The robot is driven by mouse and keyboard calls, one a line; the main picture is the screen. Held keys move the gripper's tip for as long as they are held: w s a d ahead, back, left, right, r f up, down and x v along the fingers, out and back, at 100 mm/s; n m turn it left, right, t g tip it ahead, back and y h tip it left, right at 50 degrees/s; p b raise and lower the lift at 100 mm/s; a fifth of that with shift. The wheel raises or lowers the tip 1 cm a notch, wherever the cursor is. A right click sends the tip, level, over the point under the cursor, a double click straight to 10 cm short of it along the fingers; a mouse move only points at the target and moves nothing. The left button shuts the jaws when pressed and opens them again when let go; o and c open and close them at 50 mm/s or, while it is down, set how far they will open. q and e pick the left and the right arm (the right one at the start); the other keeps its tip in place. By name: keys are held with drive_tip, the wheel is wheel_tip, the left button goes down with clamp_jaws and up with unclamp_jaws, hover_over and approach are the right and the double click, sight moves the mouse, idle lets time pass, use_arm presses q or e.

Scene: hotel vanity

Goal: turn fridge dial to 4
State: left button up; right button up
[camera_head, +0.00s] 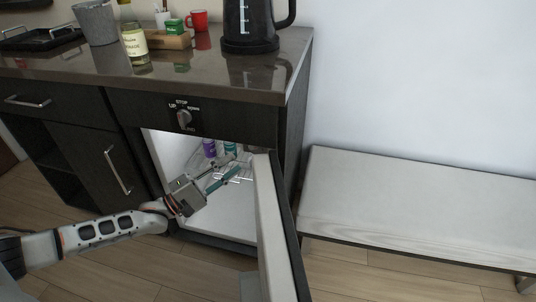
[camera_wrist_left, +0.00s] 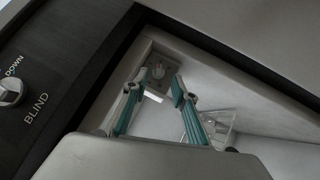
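The mini fridge (camera_head: 200,215) is open below the counter. My left gripper (camera_head: 234,166) reaches into the fridge opening. The dial cannot be made out in the head view. My right gripper is in neither view.
The open fridge door (camera_head: 272,230) stands right of my arm. A blind-control knob (camera_head: 184,118) is on the panel above the opening. Bottles (camera_head: 209,148) and a wire rack (camera_head: 235,175) are inside. A kettle (camera_head: 250,25) stands on the counter; a bench (camera_head: 420,205) is at right.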

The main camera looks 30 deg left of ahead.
sight(253, 148)
use_arm(q)
drive_tip(key=shift+n, duration=0.4)
drive_tip(key=shift+w+a+b+x, duration=0.15)
drive_tip(key=shift+b+x, duration=0.1)
drive_tip(key=shift+x, duration=0.95)
drive_tip(key=shift+a+b+x, duration=0.1)
drive_tip(key=shift+b+x, duration=0.1)
drive_tip(key=shift+x, duration=1.05)
drive_tip(key=shift+w+a+b+x, duration=0.15)
drive_tip(key=shift+b+x, duration=0.1)
drive_tip(key=shift+x, duration=0.95)
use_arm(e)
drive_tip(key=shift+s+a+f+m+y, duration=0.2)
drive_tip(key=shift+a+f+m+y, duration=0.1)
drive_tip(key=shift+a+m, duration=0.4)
use_arm(q)
drive_tip(key=shift+f, duration=0.1)
